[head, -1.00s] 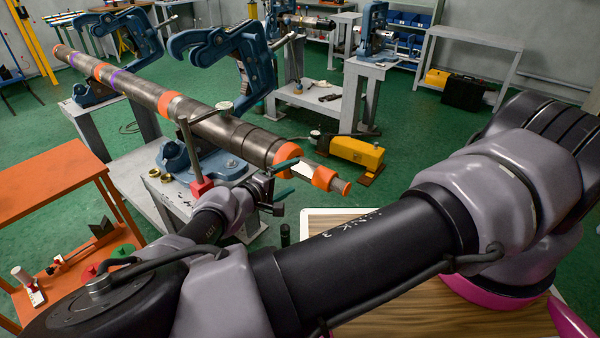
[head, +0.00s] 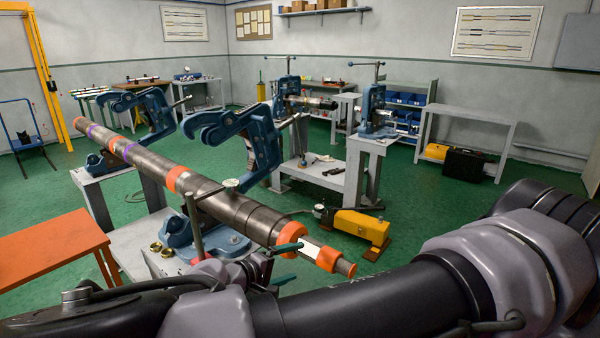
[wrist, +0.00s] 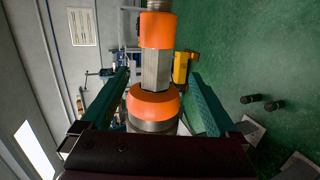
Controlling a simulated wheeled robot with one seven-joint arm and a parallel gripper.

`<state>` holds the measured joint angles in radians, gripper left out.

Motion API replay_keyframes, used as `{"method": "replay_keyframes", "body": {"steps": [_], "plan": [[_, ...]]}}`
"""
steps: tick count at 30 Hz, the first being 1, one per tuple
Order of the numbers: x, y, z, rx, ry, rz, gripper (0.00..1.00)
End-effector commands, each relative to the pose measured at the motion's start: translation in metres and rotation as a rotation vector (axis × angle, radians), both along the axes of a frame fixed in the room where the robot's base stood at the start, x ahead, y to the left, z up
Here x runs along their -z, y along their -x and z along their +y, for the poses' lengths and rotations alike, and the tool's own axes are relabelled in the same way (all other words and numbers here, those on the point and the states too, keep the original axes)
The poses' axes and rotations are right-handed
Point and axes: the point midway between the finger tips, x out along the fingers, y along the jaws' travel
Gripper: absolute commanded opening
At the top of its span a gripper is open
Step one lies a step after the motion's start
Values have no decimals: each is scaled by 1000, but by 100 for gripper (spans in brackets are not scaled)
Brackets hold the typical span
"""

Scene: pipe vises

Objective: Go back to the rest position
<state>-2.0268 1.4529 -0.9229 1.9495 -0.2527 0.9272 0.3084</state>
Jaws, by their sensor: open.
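My gripper (head: 285,263) is open, with green fingers, beside the near end of the long pipe in the head view. In the wrist view the orange-banded pipe end shows between the fingers of my gripper (wrist: 158,78), and nothing is clamped. I cannot tell how deep the pipe sits between them. The dark pipe (head: 225,208) lies across blue vises, with orange and purple bands. The near blue vise (head: 240,135) has its hooked upper frame swung aside, off the pipe.
An orange table (head: 50,248) is at the left. A yellow pump (head: 362,226) stands on the green floor right of the pipe end. A grey bench (head: 470,125) and a black case (head: 464,166) are farther back. Green floor between them is clear.

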Motion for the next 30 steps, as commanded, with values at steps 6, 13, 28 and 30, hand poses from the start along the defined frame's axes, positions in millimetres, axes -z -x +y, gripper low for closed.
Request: {"method": "replay_keyframes", "body": {"steps": [6,13,28,30], "plan": [[-14,-5,-40,278,-186,219,95],[-49,-9,-64,510,-428,403,95],[-196,-36,-121,758,-1060,545,95],[-221,-39,-135,766,-1150,529,95]]}}
